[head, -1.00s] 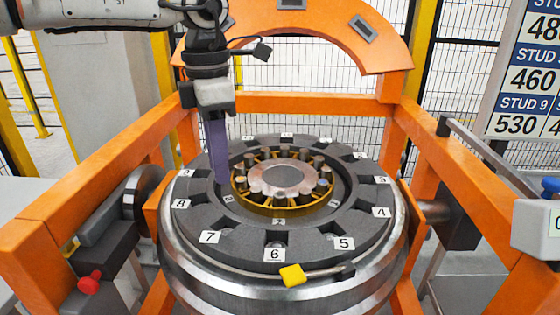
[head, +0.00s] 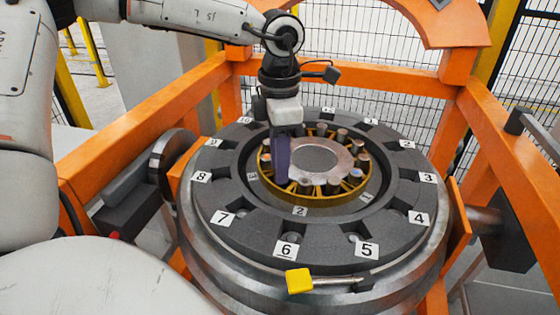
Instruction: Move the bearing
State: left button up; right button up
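The bearing (head: 356,193) is a yellow-gold ring with several upright rollers around a pale round hub (head: 312,158). It sits in the middle of the dark numbered ring on the wheelset (head: 330,228). My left gripper (head: 282,182) points down over the left front part of the bearing, its purple fingers reaching down among the rollers. The fingers overlap from this angle, so their gap and any contact with the bearing are hidden. My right gripper is not in view.
The orange gantry frame (head: 150,128) surrounds the wheelset on the sides and back. A tool with a yellow block (head: 299,281) lies on the front rim. Number tags such as 6 (head: 286,250) mark slots around the dark ring.

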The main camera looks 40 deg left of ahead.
pick_arm(q)
jog(key=shift+f, duration=0.3)
grip_shut()
